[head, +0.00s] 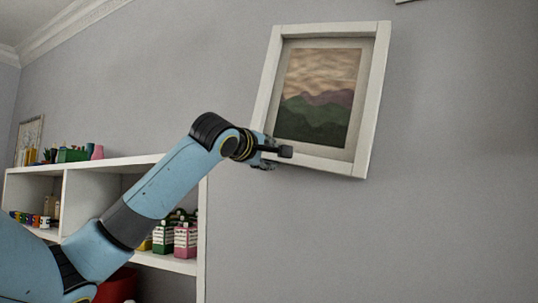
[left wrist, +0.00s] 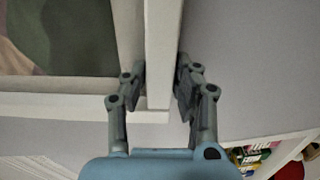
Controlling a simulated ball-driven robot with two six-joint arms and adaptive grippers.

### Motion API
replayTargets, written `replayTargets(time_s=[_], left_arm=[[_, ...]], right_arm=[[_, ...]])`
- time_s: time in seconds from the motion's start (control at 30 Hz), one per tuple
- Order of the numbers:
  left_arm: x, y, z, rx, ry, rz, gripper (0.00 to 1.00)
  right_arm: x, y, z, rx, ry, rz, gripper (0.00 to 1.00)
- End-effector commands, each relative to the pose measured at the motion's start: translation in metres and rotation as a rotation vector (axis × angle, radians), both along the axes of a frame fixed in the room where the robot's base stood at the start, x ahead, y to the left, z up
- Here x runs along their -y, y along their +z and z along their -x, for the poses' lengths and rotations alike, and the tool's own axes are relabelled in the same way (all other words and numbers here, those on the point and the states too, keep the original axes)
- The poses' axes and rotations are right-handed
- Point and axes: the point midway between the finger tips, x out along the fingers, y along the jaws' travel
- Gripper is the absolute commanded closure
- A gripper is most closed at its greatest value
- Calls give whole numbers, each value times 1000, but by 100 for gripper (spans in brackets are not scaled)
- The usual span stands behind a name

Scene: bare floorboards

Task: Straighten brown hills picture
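The hills picture (head: 318,101) hangs on the grey wall in a white frame (head: 376,100). It has a brown sky over purple and green hills. The frame is tilted, its top leaning to the right. My left gripper (head: 284,158) is at the frame's lower left corner and covers part of it. In the left wrist view, the two fingers of the left gripper (left wrist: 161,80) straddle a white frame bar (left wrist: 160,35), apparently the bottom one near the corner, and seem closed against both its sides. My right gripper is not in view.
A white shelf unit (head: 203,240) with small coloured objects stands at the lower left, behind my left arm. A smaller framed picture (head: 29,138) is at the far left. The wall right of and below the picture is bare. Another frame's edge (head: 404,1) shows at the top.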

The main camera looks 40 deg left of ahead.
Motion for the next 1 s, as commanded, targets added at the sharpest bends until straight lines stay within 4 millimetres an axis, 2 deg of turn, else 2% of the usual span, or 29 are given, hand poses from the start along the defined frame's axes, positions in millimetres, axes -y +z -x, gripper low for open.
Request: replayTargets(time_s=[0.03, 0.1, 0.23, 0.4, 0.5, 0.63, 0.9, 0.93, 1.0], left_arm=[[0, 0, 0, -1, 0, 0, 92], [0, 0, 0, -1, 0, 0, 100], [1, -3, 0, 2, 0, 11, 100], [9, -19, -3, 35, -1, 108, 100], [20, -24, -7, 57, -3, 183, 100], [27, -25, -9, 70, -2, 225, 100], [27, -24, -9, 70, 0, 226, 100], [27, -24, -9, 70, 0, 226, 70], [26, -24, -9, 70, 0, 226, 61]], right_arm=[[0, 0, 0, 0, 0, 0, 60], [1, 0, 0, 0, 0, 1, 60], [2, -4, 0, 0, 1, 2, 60], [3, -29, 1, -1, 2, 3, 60], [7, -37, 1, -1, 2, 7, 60], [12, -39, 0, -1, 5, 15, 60], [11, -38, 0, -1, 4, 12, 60], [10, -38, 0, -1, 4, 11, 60], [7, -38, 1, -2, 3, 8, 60]])
